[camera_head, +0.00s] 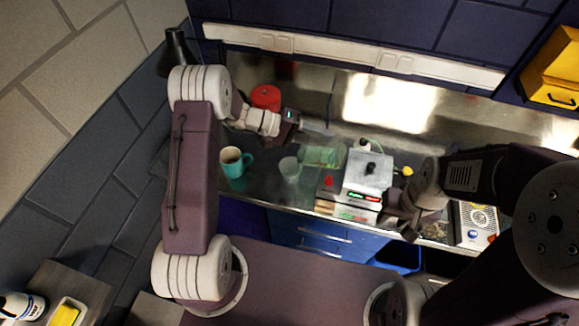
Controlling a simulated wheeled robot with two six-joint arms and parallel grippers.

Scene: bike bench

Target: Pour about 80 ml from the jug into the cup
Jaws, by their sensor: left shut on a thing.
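A clear, green-tinged jug (322,157) is in the middle of the bench area, just below my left gripper (318,129). My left gripper is shut on it, though the grip on the jug is hard to make out. The jug looks tilted, with its left end near a clear cup (289,169). The cup stands on the bench to the left of the jug; its liquid level is too small to tell. I cannot see a stream between them. My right gripper (408,228) is low near the bench's front edge, apart from both; its fingers are too dark to read.
A teal mug (234,168) with brown contents stands left of the cup. A red object (265,97) is behind. A white machine (361,178) with lit displays stands right of the jug. Another device (475,224) is far right. Blue drawers (315,236) are below.

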